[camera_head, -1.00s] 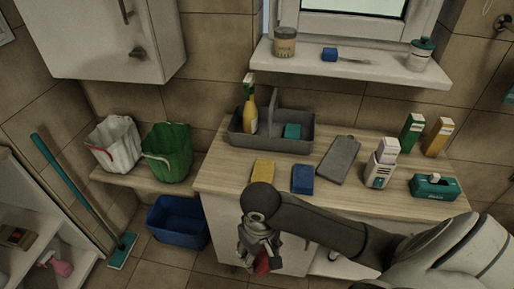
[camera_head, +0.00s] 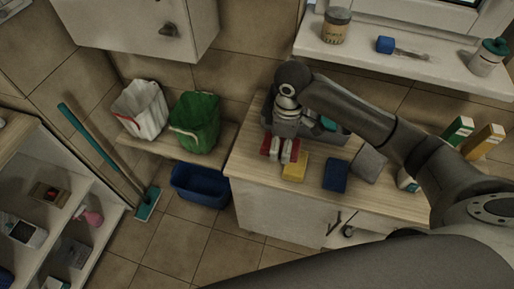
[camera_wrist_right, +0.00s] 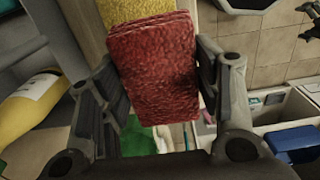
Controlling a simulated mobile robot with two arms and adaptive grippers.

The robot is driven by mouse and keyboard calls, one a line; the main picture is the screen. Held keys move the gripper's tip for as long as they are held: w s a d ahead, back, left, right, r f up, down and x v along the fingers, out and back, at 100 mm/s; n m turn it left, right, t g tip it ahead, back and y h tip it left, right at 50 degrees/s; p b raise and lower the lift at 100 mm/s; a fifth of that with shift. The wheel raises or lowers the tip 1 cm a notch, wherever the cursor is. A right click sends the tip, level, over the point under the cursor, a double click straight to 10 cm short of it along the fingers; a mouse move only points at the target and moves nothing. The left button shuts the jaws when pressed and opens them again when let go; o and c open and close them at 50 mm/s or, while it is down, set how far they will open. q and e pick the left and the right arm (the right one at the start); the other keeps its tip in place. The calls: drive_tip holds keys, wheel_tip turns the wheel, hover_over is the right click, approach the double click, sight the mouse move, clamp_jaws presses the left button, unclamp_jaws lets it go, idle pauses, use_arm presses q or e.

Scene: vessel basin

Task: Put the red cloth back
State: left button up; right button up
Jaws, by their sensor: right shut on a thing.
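My right gripper (camera_head: 281,151) is shut on the red cloth (camera_head: 267,146), over the left part of the wooden counter, in front of the grey caddy. In the right wrist view the red cloth (camera_wrist_right: 153,68) is a thick, rough-textured block between the two fingers. A yellow cloth (camera_head: 295,167) lies on the counter just right of the gripper, and a blue cloth (camera_head: 336,174) lies further right. The gripper and forearm hide much of the caddy. I cannot tell whether the red cloth touches the counter. My left gripper is not in view.
A blue basin (camera_head: 199,186) sits on the floor. A yellow bottle (camera_wrist_right: 30,103) is close to the gripper in the wrist view. The counter's front edge is close.

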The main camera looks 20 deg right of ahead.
sight(271, 138)
drive_tip(key=w+a+f, duration=0.1)
drive_tip(key=w+a, duration=0.1)
drive_tip(key=shift+w+a+f+p, duration=0.25)
drive_tip(key=shift+w+f+p, duration=0.05)
drive_tip(key=shift+w+f, duration=0.1)
drive_tip(key=w+f, duration=0.1)
drive_tip(key=a+f, duration=0.1)
drive_tip(key=f, duration=0.1)
drive_tip(key=w+a+f, duration=0.1)
drive_tip(key=shift+w+a+f+p, duration=0.1)
drive_tip(key=shift+w+f+p, duration=0.1)
drive_tip(key=shift+w+p, duration=0.2)
drive_tip(key=shift+w+a+f, duration=0.15)
drive_tip(key=shift+f, duration=0.2)
drive_tip(key=shift+w+a+f, duration=0.1)
drive_tip(key=shift+f, duration=0.3)
wheel_tip(271, 138, down, 2)
drive_tip(key=shift+p, duration=0.7)
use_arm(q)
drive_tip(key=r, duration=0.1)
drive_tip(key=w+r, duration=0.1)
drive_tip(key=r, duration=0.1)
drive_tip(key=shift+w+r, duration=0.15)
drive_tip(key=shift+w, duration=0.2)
use_arm(e)
drive_tip(key=shift+f, duration=0.35)
drive_tip(key=shift+f, duration=0.1)
